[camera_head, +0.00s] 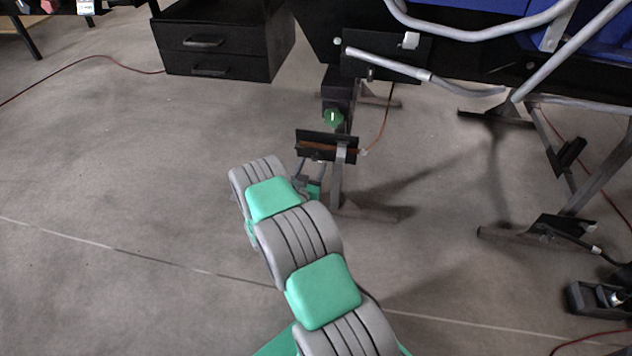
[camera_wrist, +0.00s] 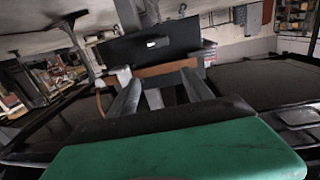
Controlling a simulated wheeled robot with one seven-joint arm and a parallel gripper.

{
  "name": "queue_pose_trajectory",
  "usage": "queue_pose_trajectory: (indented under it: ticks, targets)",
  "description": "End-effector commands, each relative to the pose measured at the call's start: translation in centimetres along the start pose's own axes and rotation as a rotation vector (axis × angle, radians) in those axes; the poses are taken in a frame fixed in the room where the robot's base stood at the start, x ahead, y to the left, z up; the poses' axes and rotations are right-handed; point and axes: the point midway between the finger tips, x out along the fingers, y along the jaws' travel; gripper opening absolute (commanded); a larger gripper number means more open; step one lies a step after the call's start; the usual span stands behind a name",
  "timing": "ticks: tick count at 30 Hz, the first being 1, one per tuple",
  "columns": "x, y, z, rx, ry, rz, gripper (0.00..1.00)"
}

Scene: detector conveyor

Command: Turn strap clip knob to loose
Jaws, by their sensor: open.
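A brown strap (camera_head: 316,148) runs across a black plate (camera_head: 320,138) on the conveyor's leg, with a small grey clip (camera_head: 342,152) at its right. I cannot clearly make out a knob on that clip.
A green knob (camera_head: 333,118) sits on a dark box just above the strap plate. A grey bar (camera_head: 388,65) and the conveyor's frame overhang at the upper right. A black drawer unit (camera_head: 218,68) stands at the back left. Floor at left is clear apart from a red cable.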

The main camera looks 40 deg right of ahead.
Motion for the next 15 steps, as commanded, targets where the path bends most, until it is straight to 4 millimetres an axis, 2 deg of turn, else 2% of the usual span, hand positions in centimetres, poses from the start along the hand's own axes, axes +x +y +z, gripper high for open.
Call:
queue_pose_trajectory:
  ticks: [1, 3, 8, 15]
  targets:
    - [-0.3, 0.2, 3.1, -0.012, 0.017, -0.03, 0.59]
    - [-0.6, 0.2, 4.4, -0.019, 0.034, -0.062, 0.59]
    - [0.4, 0.1, 4.6, -0.018, 0.044, -0.08, 0.59]
    - [5.0, -0.2, 4.5, -0.018, 0.043, -0.077, 0.59]
